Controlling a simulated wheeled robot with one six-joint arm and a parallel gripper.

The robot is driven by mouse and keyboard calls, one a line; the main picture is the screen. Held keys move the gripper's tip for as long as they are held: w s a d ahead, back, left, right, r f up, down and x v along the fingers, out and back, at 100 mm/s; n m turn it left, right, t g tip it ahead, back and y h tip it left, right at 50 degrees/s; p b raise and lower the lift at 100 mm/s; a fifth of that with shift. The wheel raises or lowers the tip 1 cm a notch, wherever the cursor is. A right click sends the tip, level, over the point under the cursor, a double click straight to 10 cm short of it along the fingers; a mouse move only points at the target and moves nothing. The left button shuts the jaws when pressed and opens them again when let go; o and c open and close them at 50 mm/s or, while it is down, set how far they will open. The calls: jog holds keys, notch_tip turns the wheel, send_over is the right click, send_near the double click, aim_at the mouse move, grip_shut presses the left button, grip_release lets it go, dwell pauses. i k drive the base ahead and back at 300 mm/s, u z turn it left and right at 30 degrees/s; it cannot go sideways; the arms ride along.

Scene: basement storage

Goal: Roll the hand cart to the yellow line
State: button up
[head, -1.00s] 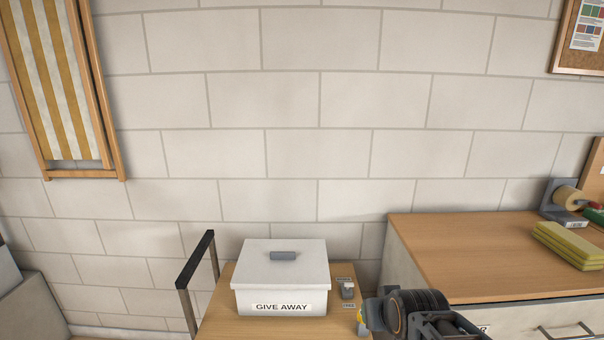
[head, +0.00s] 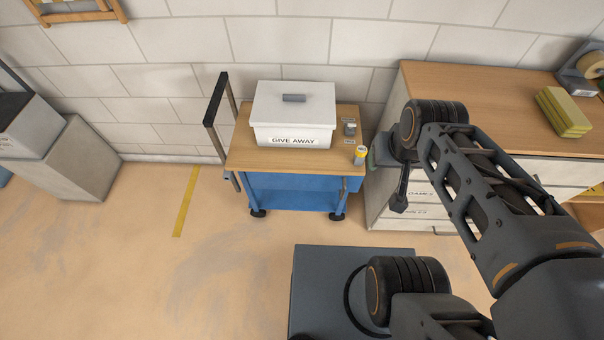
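The hand cart (head: 240,152) stands against the back wall in the head view, with a wooden top, blue body, dark casters and an upright handle (head: 216,100) on its left. A white lidded box (head: 294,112) labelled "GIVE AWAY" sits on it. The yellow line (head: 186,202) is a strip on the floor to the left of the cart, with bare floor between them. My gripper (head: 399,198) hangs at the right of the cart, in front of the drawer cabinet. It is small and partly hidden by my arm; I cannot tell whether its fingers are open.
A small grey item (head: 349,127) and a yellow-topped container (head: 360,154) stand on the cart's right edge. A wood-topped drawer cabinet (head: 480,85) with yellow sponges (head: 563,111) is at the right. Grey boxes (head: 70,160) stand at the left. The floor (head: 130,260) at front left is clear.

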aim_at(281, 179)
jog(key=z, duration=1.4)
jog(key=k, duration=1.15)
jog(key=u, duration=1.15)
jog(key=i, duration=0.5)
jog(key=u, duration=0.05)
